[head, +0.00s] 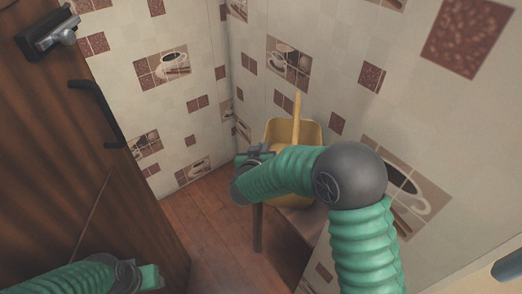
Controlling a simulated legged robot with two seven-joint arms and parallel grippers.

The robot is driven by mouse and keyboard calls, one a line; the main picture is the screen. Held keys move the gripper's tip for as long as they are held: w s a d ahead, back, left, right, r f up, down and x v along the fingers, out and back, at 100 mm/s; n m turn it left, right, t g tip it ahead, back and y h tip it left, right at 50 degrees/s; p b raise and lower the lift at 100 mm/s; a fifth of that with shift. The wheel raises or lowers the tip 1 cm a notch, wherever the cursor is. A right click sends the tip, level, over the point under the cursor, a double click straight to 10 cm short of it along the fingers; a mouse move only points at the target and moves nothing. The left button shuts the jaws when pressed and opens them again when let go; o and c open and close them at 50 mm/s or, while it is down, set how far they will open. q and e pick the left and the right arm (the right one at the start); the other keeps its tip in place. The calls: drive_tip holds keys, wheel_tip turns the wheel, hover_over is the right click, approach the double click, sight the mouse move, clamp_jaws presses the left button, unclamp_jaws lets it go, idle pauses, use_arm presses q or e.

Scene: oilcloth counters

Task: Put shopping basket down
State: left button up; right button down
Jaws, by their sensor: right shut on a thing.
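The yellow shopping basket (310,131) is in the corner, upright, with its handle raised. My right forearm hides much of its lower part. My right gripper (250,155) is at the left side of the basket and shut on it; the exact grip is hard to make out. The basket is over or on a small table (300,221), and my arm hides whether its base touches the top. My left gripper (152,277) is low at the bottom left, away from the basket, and its fingers are too unclear to tell open from shut.
A dark wooden door (60,150) with a black handle (98,112) stands on the left. Patterned walls meet in the corner behind the basket. The wooden floor (205,225) is clear between door and table. A table leg (257,230) stands below my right forearm.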

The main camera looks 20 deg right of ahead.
drive_tip(key=c, duration=1.6)
unclamp_jaws()
drive_tip(key=shift+o, duration=0.2)
drive_tip(key=shift+r, duration=0.1)
drive_tip(key=p+v, duration=0.3)
drive_tip(key=v, duration=0.9)
drive_tip(key=shift+a, duration=0.15)
